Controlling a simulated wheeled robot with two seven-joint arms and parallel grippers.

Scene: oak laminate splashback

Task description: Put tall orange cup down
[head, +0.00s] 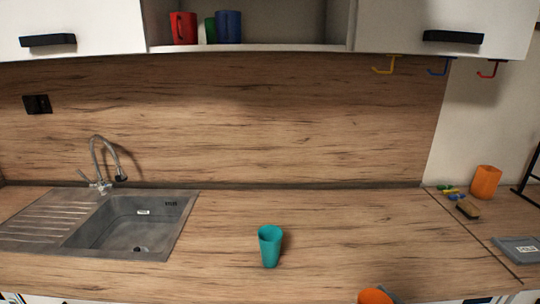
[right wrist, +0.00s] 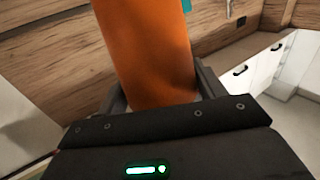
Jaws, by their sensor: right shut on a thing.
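The tall orange cup (right wrist: 150,55) fills the middle of the right wrist view, between the two fingers of my right gripper (right wrist: 160,95), which is shut on it. In the head view only the top of the orange cup (head: 374,296) shows at the bottom edge, in front of the counter's front edge. A dark grey bit beside it may be part of my right gripper. The cup's base is not clearly seen. My left gripper is not in view.
A teal cup (head: 270,246) stands on the wooden counter (head: 350,235). A sink (head: 130,222) is at left. An orange container (head: 485,182), a sponge (head: 467,209) and a grey item (head: 518,250) are at right. The counter between the teal cup and these is clear.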

